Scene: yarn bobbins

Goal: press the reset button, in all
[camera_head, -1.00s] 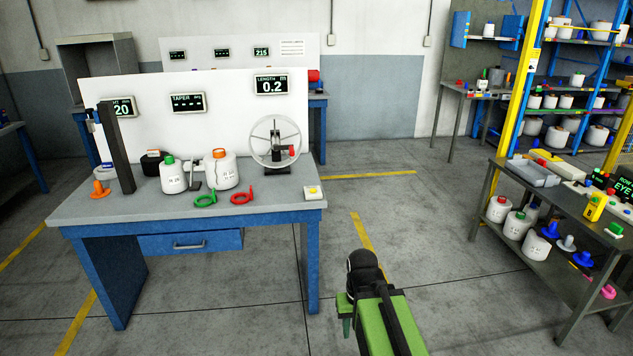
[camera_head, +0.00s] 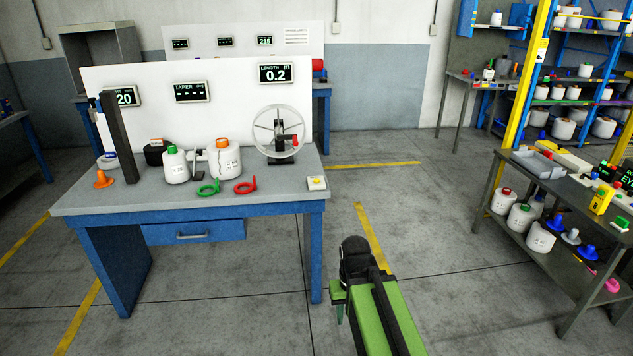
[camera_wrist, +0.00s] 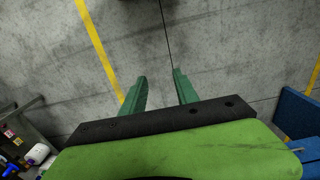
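A small white box with a yellow button (camera_head: 317,182) sits on the front right corner of the grey bench (camera_head: 120,197); I take it for the reset button. The length display (camera_head: 278,74) on the white panel above reads 0.2. My gripper hangs over the bare floor, right of the bench and apart from the button; in the head view my green arm hides most of it. In the wrist view its two green fingers (camera_wrist: 158,88) stand apart with nothing between them.
A spoked wheel (camera_head: 279,133), bobbins (camera_head: 225,160), a green ring (camera_head: 208,189) and a red ring (camera_head: 245,187) are on the bench. A second table (camera_head: 545,185) with trays and bobbins stands at the right. Clear floor lies between the two.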

